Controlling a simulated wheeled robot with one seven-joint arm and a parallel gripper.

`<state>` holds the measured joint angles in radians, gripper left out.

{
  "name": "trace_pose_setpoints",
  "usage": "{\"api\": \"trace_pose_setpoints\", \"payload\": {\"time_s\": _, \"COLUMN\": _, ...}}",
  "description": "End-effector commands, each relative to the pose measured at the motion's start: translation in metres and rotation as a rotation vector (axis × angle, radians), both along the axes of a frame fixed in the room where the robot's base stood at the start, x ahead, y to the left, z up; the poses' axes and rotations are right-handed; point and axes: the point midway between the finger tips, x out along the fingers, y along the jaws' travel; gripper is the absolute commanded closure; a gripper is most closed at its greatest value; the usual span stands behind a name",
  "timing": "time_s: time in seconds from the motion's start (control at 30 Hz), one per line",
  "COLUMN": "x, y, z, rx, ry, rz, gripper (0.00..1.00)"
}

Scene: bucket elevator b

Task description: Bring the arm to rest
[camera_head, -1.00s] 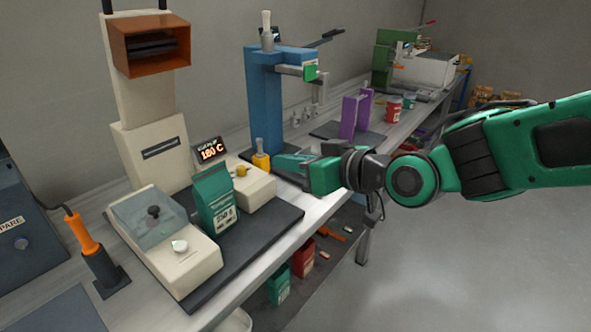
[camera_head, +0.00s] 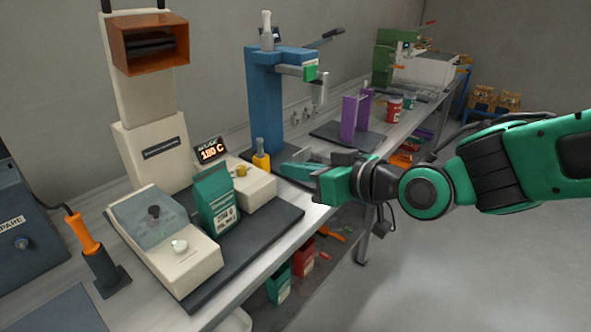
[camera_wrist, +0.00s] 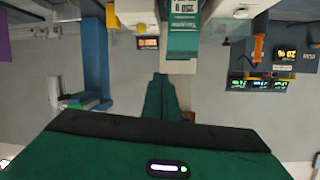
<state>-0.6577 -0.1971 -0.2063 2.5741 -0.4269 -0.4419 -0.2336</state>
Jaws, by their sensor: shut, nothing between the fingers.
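My gripper (camera_head: 290,170) is at the end of my green and black arm, which reaches in from the right. It is over the front edge of the workbench, right of the green bag, and looks empty. In the wrist view my gripper (camera_wrist: 160,82) points ahead with its fingers together. The green bag (camera_head: 216,200) stands upright on a dark mat between a cream scale-like device (camera_head: 165,240) and a cream unit with a 180 C display (camera_head: 211,150). The bag also shows at the top of the wrist view (camera_wrist: 184,30).
A blue press (camera_head: 266,105) stands behind my gripper, with a purple bracket (camera_head: 350,118) to its right. An orange-handled tool (camera_head: 85,235) stands in a holder at the left. Green and red bags (camera_head: 279,284) sit on the lower shelf. The floor at the lower right is clear.

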Motion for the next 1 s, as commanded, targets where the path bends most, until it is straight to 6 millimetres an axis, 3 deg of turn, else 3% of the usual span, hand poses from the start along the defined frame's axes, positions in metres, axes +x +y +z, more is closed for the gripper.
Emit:
{"api": "trace_pose_setpoints", "payload": {"time_s": 0.5, "x": 0.000, "y": -0.002, "z": -0.001, "rx": -0.001, "ry": 0.002, "rz": -0.001, "gripper": 1.00}}
{"api": "trace_pose_setpoints", "payload": {"time_s": 0.63, "x": 0.007, "y": -0.020, "z": -0.009, "rx": -0.037, "ry": 0.029, "rz": -0.034, "gripper": 1.00}}
{"api": "trace_pose_setpoints", "payload": {"time_s": 0.77, "x": 0.021, "y": -0.074, "z": -0.032, "rx": -0.131, "ry": 0.119, "rz": -0.130, "gripper": 1.00}}
{"api": "trace_pose_setpoints", "payload": {"time_s": 0.87, "x": 0.026, "y": -0.135, "z": -0.055, "rx": -0.219, "ry": 0.231, "rz": -0.239, "gripper": 1.00}}
{"api": "trace_pose_setpoints", "payload": {"time_s": 1.0, "x": 0.013, "y": -0.222, "z": -0.083, "rx": -0.317, "ry": 0.414, "rz": -0.407, "gripper": 1.00}}
